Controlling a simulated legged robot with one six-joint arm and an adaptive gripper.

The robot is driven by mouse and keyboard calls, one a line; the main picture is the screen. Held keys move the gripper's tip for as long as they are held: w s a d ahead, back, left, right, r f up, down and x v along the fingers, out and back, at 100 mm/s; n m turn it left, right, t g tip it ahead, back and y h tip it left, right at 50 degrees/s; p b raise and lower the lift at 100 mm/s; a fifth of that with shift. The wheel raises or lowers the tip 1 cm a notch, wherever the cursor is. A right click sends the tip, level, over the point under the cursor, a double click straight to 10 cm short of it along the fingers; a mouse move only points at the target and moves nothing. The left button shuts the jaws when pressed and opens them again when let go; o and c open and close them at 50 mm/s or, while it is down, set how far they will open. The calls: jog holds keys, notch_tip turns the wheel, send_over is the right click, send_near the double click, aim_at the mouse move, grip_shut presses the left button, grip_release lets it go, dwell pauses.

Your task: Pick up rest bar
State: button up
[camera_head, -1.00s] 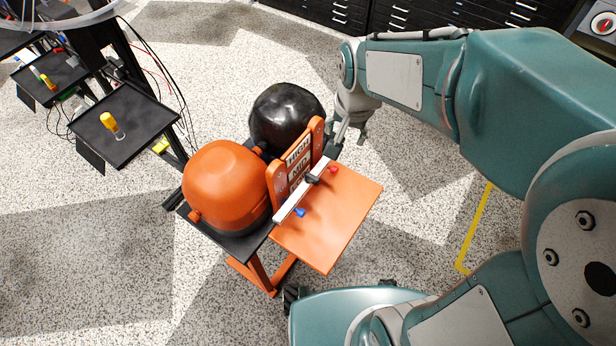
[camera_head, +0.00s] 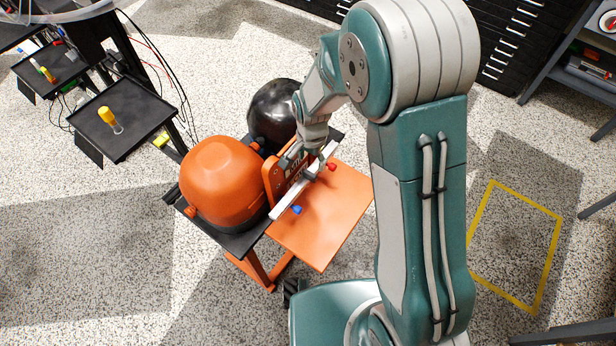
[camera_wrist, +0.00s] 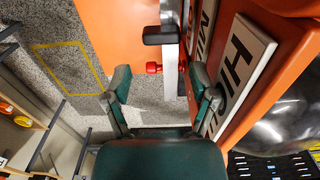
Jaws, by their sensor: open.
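The rest bar is most likely the pale straight bar (camera_head: 281,208) with a black block on it, set along the orange panel's edge. It also shows in the wrist view as a white bar (camera_wrist: 171,72), with the black block (camera_wrist: 160,36) beyond my fingertips. My gripper (camera_wrist: 160,80) is open and empty. Its fingers lie on either side of the bar's near part in the picture; I cannot tell the height gap. In the head view my gripper (camera_head: 306,158) is above the bar's far half, partly hiding it and the upright orange label board (camera_head: 275,178).
HIGH (camera_wrist: 242,62) and MID labels are close to my right finger. A red knob (camera_head: 332,167) and a blue knob (camera_head: 296,210) sit beside the bar. An orange dome (camera_head: 222,178) and a black dome (camera_head: 274,112) stand left of the board.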

aim_at(309, 173)
jog(key=f, duration=0.2)
jog(key=shift+a+f, duration=0.35)
jog(key=f, duration=0.5)
jog(key=shift+d+f, duration=0.2)
jog(key=shift+f, duration=0.2)
jog(key=shift+a, duration=0.1)
jog(key=c, duration=1)
